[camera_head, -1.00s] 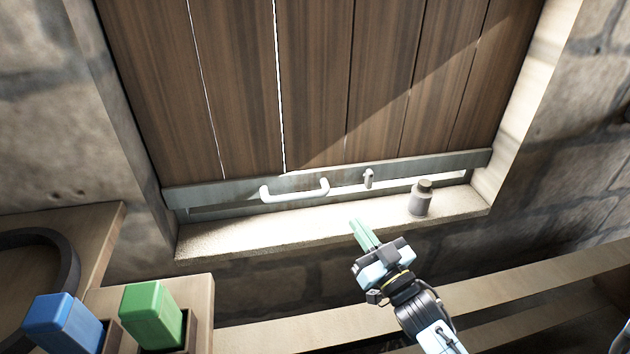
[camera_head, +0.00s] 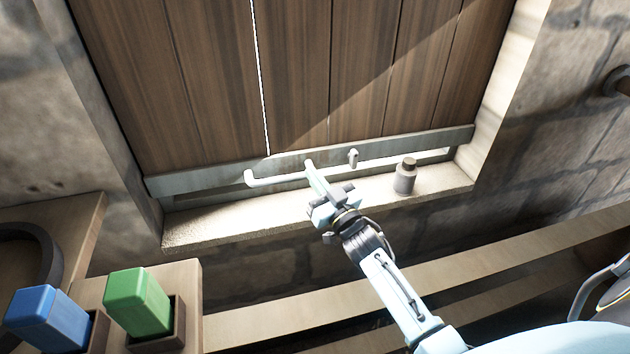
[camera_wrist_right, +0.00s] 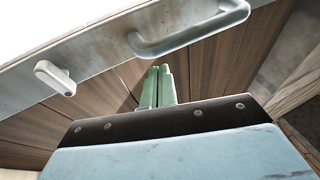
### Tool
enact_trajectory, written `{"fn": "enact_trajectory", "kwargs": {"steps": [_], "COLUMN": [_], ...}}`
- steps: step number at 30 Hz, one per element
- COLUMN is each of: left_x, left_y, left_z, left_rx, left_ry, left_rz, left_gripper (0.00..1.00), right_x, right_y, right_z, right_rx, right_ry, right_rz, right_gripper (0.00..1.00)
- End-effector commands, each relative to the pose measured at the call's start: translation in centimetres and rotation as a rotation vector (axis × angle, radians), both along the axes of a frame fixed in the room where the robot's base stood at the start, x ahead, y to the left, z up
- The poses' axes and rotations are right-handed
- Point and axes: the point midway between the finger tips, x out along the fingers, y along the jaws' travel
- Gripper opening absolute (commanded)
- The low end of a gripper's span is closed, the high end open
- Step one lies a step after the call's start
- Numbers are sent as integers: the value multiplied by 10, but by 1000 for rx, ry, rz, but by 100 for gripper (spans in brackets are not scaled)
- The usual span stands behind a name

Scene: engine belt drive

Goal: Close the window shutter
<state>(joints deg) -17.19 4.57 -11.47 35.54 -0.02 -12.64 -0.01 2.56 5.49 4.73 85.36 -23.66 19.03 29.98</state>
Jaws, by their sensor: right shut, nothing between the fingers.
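The window shutter (camera_head: 290,75) is made of dark brown wooden planks with a grey metal strip (camera_head: 215,177) along its bottom edge. A bright gap shows below the strip toward the right. A white bar handle (camera_head: 275,178) and a small latch (camera_head: 353,158) sit on the strip. In the right wrist view the handle (camera_wrist_right: 190,38) is above and right of the fingers, and the latch (camera_wrist_right: 55,78) is to the left. My right gripper (camera_head: 314,176) is shut and empty, its green fingertips at the right end of the handle; I cannot tell whether they touch. My left gripper is out of view.
A small grey bottle (camera_head: 405,177) stands on the stone sill (camera_head: 220,225), right of my gripper. A blue block (camera_head: 45,315) and a green block (camera_head: 138,300) stand in wooden holders at the lower left. Stone walls flank the window.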

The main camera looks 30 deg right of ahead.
Motion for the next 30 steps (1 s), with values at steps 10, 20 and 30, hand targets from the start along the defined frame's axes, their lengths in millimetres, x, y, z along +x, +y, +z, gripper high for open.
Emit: {"fn": "enact_trajectory", "kwargs": {"steps": [10, 20, 30], "left_x": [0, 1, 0], "left_y": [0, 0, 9], "left_z": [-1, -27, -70], "left_rx": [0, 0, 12], "left_ry": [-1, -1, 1], "left_rz": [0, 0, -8], "left_gripper": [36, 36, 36], "right_x": [1, 1, 2], "right_y": [0, 0, 1], "right_z": [-3, -38, -95], "right_rx": [1, 2, 2], "right_ry": [0, 4, 5], "right_rz": [0, 1, 1], "right_gripper": [0, 0, 0]}}
